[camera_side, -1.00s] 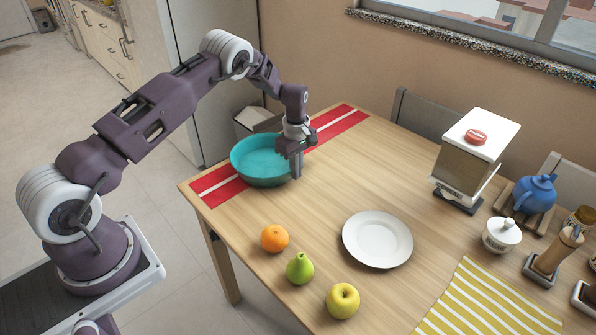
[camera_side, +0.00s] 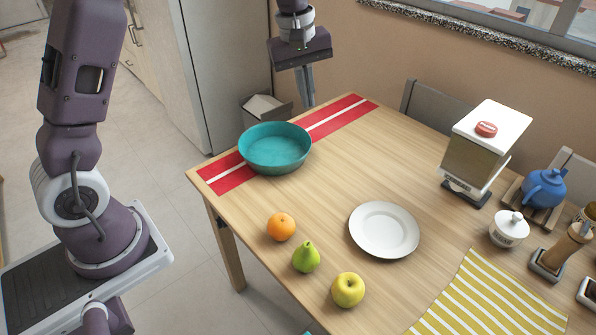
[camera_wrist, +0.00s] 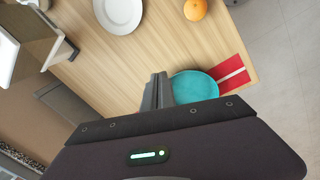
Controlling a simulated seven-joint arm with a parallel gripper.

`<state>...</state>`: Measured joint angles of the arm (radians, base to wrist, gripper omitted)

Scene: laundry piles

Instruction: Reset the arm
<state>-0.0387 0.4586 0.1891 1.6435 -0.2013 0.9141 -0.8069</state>
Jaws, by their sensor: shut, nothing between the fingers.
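My gripper (camera_side: 306,86) is raised above the far edge of the table, pointing down, shut and empty. It also shows in the wrist view (camera_wrist: 157,84). A teal bowl (camera_side: 275,148) sits below it and to its left, apart from the fingers, on a red and white runner (camera_side: 340,115). In the wrist view the teal bowl (camera_wrist: 195,87) is partly hidden behind my fingers and gripper body. The bowl looks empty from the side.
On the table are an orange (camera_side: 281,227), a green pear (camera_side: 306,257), a yellow apple (camera_side: 347,290) and a white plate (camera_side: 384,229). A dispenser (camera_side: 474,157), blue teapot (camera_side: 543,187) and striped cloth (camera_side: 490,296) are at the right. Chairs stand behind. The table's middle is clear.

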